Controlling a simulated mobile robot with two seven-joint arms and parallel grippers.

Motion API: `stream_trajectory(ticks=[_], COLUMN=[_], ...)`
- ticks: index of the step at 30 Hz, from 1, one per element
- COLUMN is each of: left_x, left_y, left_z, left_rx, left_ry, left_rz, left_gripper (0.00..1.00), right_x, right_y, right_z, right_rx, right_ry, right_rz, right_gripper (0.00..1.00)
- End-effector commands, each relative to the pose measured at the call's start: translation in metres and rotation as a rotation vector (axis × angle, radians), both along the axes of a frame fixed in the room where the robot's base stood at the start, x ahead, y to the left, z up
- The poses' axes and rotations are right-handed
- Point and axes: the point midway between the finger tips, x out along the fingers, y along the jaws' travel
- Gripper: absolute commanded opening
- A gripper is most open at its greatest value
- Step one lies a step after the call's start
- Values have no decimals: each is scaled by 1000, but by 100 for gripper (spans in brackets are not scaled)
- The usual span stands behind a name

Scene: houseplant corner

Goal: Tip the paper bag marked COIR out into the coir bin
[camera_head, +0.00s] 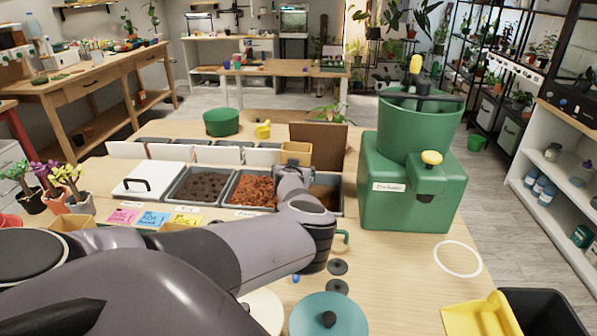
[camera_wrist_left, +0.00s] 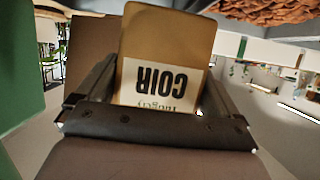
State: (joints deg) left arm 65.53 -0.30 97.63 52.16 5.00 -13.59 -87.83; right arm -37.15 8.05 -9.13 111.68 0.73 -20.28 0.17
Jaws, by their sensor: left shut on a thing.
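The tan paper bag (camera_head: 296,153) is between the fingers of my left gripper (camera_head: 294,168), which is shut on it at the back edge of the bins. In the left wrist view the bag (camera_wrist_left: 165,40) fills the middle, and its COIR label reads upside down. That view is itself inverted, so the bag looks about upright. The coir bin (camera_head: 234,206) is a grey tray of orange-brown flakes just left of the gripper. Its flakes also show in the left wrist view (camera_wrist_left: 270,10). My forearm hides the coir bin's right front. My right gripper is out of view.
A dark soil bin (camera_head: 200,186) stands left of the coir bin. Another bin (camera_head: 328,198) to the right is partly hidden. A brown board (camera_head: 318,146) stands behind, and a large green machine (camera_head: 412,190) stands to the right. Coloured note cards (camera_head: 153,219) lie in front.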

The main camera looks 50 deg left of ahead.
Motion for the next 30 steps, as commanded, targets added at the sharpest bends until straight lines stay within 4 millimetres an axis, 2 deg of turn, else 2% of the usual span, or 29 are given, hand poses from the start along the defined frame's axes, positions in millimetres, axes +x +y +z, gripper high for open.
stream_trajectory(ticks=[11, 18, 21, 30], left_x=[-14, -23, -23, -22], left_y=[16, 26, 26, 26], left_z=[9, 6, -3, -11], left_rx=[287, 570, 682, 915], left_ry=[248, 492, 587, 788], left_rz=[-2, -2, -3, 0], left_gripper=[64, 64, 64, 64], right_x=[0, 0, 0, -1], right_y=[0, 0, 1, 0], right_z=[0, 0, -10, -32], right_rx=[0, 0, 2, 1], right_ry=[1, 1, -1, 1], right_rz=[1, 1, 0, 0], right_gripper=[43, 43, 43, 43])
